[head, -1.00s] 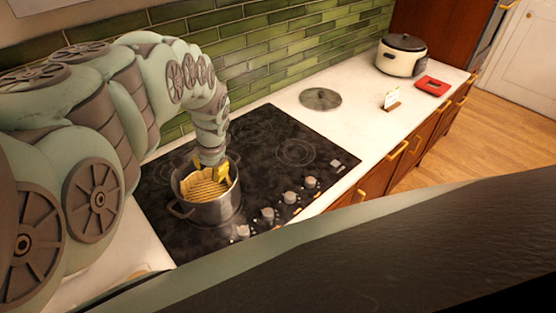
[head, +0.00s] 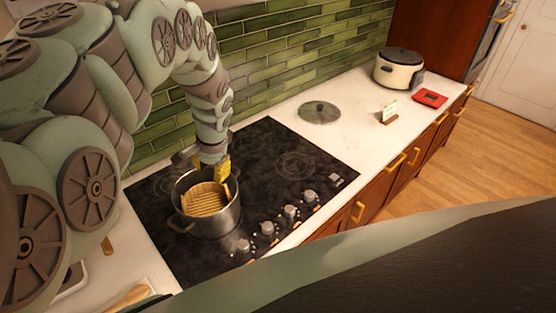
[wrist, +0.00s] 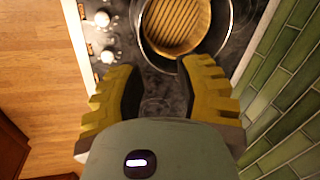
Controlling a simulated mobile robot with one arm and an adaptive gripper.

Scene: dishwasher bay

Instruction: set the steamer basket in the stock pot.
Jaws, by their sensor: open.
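The steamer basket (head: 206,200), tan with a slatted base, sits inside the steel stock pot (head: 217,221) on the cooktop. In the wrist view the basket (wrist: 178,22) lies within the rim of the pot (wrist: 223,42), nearer one side, with a dark gap on the other. In the head view it looks a little tilted, its far edge raised. My gripper (wrist: 155,90) has yellow ridged fingers spread wide apart with nothing between them. In the head view my gripper (head: 222,172) is just above the far right part of the pot rim, clear of the basket.
The black cooktop (head: 255,160) has several knobs (head: 268,228) along its front. A lid (head: 319,112) lies on the white counter to the right. The green tiled wall is close behind.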

